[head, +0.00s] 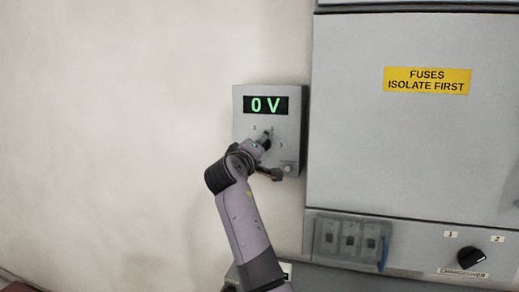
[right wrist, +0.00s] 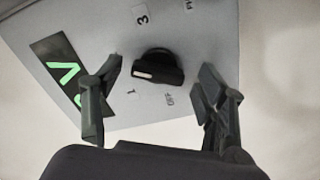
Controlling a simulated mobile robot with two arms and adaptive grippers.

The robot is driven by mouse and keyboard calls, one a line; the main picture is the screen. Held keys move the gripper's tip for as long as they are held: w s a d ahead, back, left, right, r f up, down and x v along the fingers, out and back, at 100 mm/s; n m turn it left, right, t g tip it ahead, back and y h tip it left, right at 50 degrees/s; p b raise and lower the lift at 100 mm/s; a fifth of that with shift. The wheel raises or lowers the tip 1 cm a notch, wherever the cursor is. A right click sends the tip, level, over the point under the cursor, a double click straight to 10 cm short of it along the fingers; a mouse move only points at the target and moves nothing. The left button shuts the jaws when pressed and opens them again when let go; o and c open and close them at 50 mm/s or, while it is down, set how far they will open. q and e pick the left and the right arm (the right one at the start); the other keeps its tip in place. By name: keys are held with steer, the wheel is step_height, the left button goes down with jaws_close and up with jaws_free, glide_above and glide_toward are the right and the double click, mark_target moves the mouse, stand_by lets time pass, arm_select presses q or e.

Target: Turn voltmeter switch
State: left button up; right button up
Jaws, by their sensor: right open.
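The grey voltmeter box (head: 239,125) is on the wall, and its green display (head: 265,105) reads 0 V. Its black switch knob (right wrist: 158,62) shows in the right wrist view, with a white mark on its left end and labels around it, including 3, 1 and OFF. I cannot tell surely which label the mark points at. My right gripper (right wrist: 160,72) is open, with one finger on each side of the knob and a visible gap to both. In the head view my right gripper (head: 264,140) hides most of the knob. My left gripper is out of view.
A large grey cabinet (head: 410,150) with a yellow fuse warning label stands just right of the voltmeter. Below it are several fuse holders (head: 350,240) and a black changeover knob (head: 471,258). The wall to the left is bare.

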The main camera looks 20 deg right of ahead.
steer(key=v, duration=0.7)
steer(key=shift+s+a, duration=0.15)
steer(key=shift+s, duration=0.1)
